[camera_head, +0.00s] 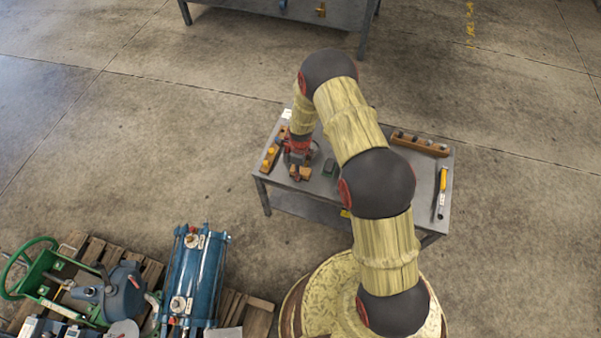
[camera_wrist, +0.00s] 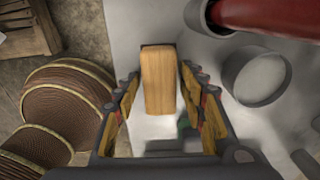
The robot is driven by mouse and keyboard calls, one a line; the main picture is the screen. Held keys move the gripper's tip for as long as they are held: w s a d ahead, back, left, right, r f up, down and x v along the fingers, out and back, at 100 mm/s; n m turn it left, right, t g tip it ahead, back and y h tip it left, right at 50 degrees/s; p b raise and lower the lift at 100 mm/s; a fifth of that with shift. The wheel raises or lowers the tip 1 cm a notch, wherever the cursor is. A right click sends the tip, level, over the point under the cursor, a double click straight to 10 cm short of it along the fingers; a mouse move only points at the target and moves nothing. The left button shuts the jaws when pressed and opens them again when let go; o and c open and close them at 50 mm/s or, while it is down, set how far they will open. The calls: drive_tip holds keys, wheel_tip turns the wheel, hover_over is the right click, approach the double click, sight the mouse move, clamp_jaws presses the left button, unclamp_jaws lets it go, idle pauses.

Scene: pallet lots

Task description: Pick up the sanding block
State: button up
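The sanding block (camera_wrist: 158,80) appears in the wrist view as a plain wooden block lying on a light grey surface. It stands lengthwise between the two fingers of my gripper (camera_wrist: 159,88). The fingers are spread, with a narrow gap on each side of the block. In the head view my gripper (camera_head: 299,173) is low over the left front part of the grey table (camera_head: 313,195). The block is hard to tell apart from the orange-brown finger pads there.
On the table are an orange-and-wood item (camera_head: 270,158) at the left edge, a small dark green item (camera_head: 329,168) right of my gripper, a wooden rack (camera_head: 419,144) and a yellow-handled tool (camera_head: 442,186). Pallets with a blue machine (camera_head: 195,270) stand at lower left.

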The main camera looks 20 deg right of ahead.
sight(302, 171)
drive_tip(key=shift+s, duration=0.1)
drive_tip(key=c, duration=0.9)
drive_tip(key=shift+r, duration=0.3)
drive_tip(key=r+p, duration=0.2)
drive_tip(key=r, duration=0.1)
drive_tip(key=shift+s+d+r, duration=0.15)
drive_tip(key=shift+s+r, duration=0.05)
drive_tip(key=shift+r, duration=0.05)
drive_tip(key=shift+s+d+r+p, duration=0.85)
drive_tip(key=shift+s+r, duration=0.65)
drive_tip(key=shift+s, duration=0.55)
drive_tip(key=shift+s+d+r+p, duration=0.85)
drive_tip(key=shift+s+r, duration=0.6)
drive_tip(key=shift+s, duration=0.6)
drive_tip(key=shift+s+d+r+p, duration=0.65)
drive_tip(key=shift+s+d+r, duration=0.35)
drive_tip(key=shift+s+r, duration=0.8)
drive_tip(key=shift+s+f, duration=0.25)
drive_tip(key=shift+f, duration=0.05)
